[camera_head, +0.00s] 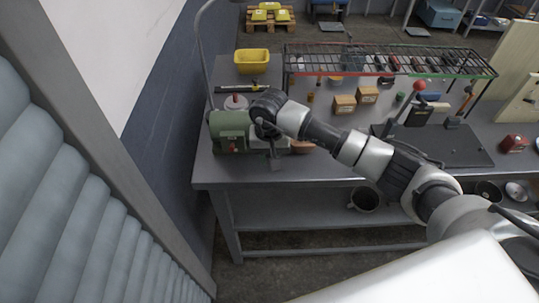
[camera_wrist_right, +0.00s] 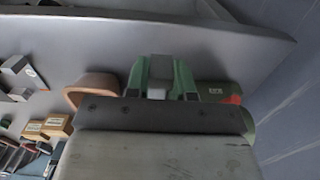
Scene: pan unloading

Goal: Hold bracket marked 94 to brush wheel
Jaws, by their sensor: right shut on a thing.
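The green bench machine (camera_head: 229,131) stands at the left end of the workbench; part of its green body with a red spot also shows in the right wrist view (camera_wrist_right: 215,93). My right gripper (camera_head: 268,130) is at the machine's right side, seen partly from behind the wrist. It is shut on a grey piece (camera_head: 275,161), which hangs below the fingers; I take it for the bracket. No 94 is readable. The brush wheel is hidden behind my wrist in the head view, so contact with the bracket cannot be told. My left gripper is out of view.
A reddish-brown bin (camera_wrist_right: 91,89) is close beside the gripper. A yellow bin (camera_head: 252,61) stands behind the machine. Small wooden boxes (camera_head: 344,104) and a wire rack (camera_head: 390,60) are further right. A red-knobbed lever (camera_head: 419,87) stands by a dark mat (camera_head: 450,149).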

